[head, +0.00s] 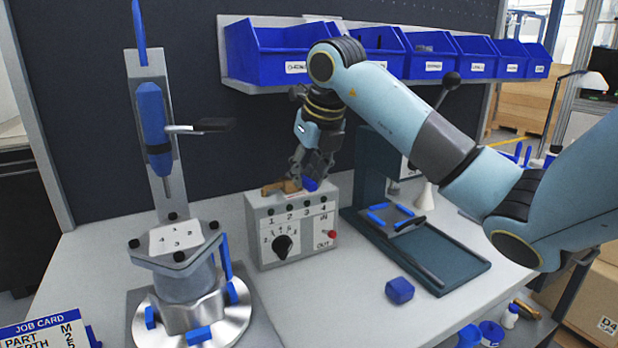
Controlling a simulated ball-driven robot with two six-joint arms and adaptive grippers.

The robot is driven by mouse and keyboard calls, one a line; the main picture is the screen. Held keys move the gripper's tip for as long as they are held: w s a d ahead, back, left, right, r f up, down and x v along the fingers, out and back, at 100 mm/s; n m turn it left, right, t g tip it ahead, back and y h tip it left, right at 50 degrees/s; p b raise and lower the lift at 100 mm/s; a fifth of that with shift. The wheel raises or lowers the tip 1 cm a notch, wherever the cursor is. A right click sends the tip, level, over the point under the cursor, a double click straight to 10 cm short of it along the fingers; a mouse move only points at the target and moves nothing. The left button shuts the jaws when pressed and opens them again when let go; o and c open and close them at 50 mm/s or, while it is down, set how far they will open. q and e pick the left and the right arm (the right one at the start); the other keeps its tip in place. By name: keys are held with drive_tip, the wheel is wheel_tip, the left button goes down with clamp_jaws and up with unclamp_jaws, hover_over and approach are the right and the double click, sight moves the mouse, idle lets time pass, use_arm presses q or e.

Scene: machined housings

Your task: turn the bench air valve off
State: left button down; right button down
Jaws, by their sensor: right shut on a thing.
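The bench air valve (280,188) is a small brass body on top of a grey control box (290,232). A blue part that looks like its handle (310,184) shows at its right end. My right gripper (302,176) points down from above and is shut on this blue handle. The fingers partly hide the handle, so its exact angle to the brass body is hard to tell. My left gripper is out of view.
A dark green press (440,258) stands right of the box. A blue block (399,290) lies in front. Blue bins (270,50) line the back.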

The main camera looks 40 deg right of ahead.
drive_tip(key=shift+w+a+r+m, duration=0.15)
drive_tip(key=shift+a+m, duration=0.1)
drive_tip(key=shift+m, duration=0.15)
idle(0.3)
drive_tip(key=c, duration=1.3)
unclamp_jaws()
drive_tip(key=shift+o, duration=0.4)
drive_tip(key=v, duration=0.7)
drive_tip(key=shift+a, duration=0.15)
